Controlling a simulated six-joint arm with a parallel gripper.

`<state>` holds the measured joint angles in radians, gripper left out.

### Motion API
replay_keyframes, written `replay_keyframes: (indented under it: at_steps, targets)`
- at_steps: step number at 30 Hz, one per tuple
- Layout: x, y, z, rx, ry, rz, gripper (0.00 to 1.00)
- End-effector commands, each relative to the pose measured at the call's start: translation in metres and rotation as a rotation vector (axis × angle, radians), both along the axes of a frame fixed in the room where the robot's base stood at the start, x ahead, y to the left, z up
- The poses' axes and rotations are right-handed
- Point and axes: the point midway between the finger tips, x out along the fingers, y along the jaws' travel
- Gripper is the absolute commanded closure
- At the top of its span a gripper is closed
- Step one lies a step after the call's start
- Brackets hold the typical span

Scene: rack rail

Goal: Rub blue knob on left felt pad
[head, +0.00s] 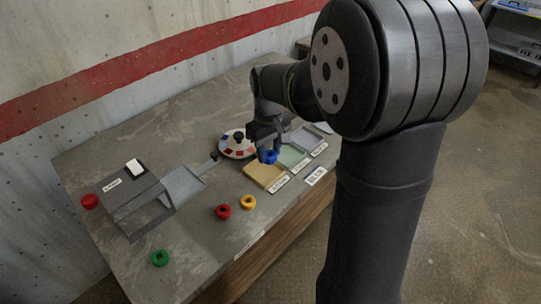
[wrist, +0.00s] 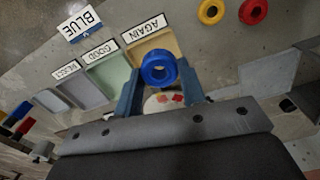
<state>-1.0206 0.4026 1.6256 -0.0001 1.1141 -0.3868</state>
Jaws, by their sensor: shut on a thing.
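The blue knob (head: 271,157) is a ring-shaped piece held between the jaws of my gripper (head: 265,144). In the wrist view the blue knob (wrist: 158,69) sits between the two blue fingertips of my gripper (wrist: 160,88), its hole facing the camera. In the head view it is over or just beside the far edge of the tan tray (head: 263,176); its height is hard to tell. A round white disc (head: 229,150) with red and dark patches and a dark central post lies just left of the gripper. I cannot tell which surface is the left felt pad.
The tan AGAIN tray (wrist: 163,42), green GOOD tray (wrist: 107,76) and grey tray (wrist: 56,101) form a row, with a BLUE card (wrist: 80,25) beside it. Red (head: 223,211), yellow (head: 248,203) and green (head: 160,258) knobs lie loose. A grey box (head: 133,197) stands left.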

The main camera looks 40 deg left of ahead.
Motion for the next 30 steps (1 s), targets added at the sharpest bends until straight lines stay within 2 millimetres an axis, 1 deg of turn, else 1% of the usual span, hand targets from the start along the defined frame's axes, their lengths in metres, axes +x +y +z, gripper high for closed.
replay_keyframes:
  at_steps: [1,9,14,18,24,30]
  targets:
    - [0.009,0.012,0.000,0.001,0.000,-0.001,0.81]
    - [0.063,0.081,-0.001,0.000,0.000,-0.002,0.81]
    - [0.094,0.118,-0.006,0.000,0.000,-0.001,0.81]
    - [0.120,0.148,-0.014,0.000,0.000,-0.001,0.81]
    - [0.151,0.179,-0.028,-0.001,0.000,-0.002,0.81]
    - [0.169,0.196,-0.038,0.001,-0.001,-0.001,0.81]
